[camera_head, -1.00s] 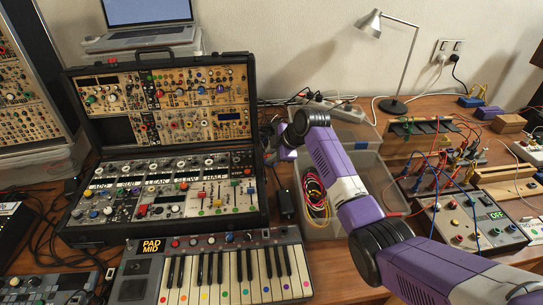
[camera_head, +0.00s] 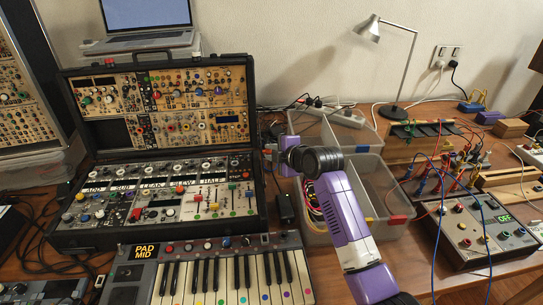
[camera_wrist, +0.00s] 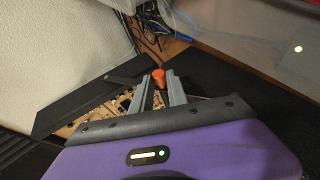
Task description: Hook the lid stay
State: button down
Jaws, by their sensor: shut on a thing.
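The open black synth case (camera_head: 160,236) stands on the table at left in the head view. Its lid (camera_head: 155,62) is raised, with panels of modules inside. My gripper (camera_wrist: 160,88) is at the case's right side, near the hinge line; in the head view its fingers are mostly hidden behind my wrist. In the wrist view the fingers are close together around a small orange-red piece (camera_wrist: 158,77), which seems to be the grip of the lid stay. Whether the stay is hooked cannot be made out.
A clear plastic bin (camera_head: 385,232) with coiled cables stands right of the case, under my arm. A keyboard (camera_head: 215,275) lies in front. A laptop (camera_head: 148,20) sits behind the lid. A lamp (camera_head: 405,70) and wired boxes (camera_head: 475,230) fill the right.

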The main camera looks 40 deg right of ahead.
dwell(0.3)
jog(key=c, duration=1.3)
grip_release()
jog(key=shift+r, duration=0.1)
jog(key=v, duration=0.8)
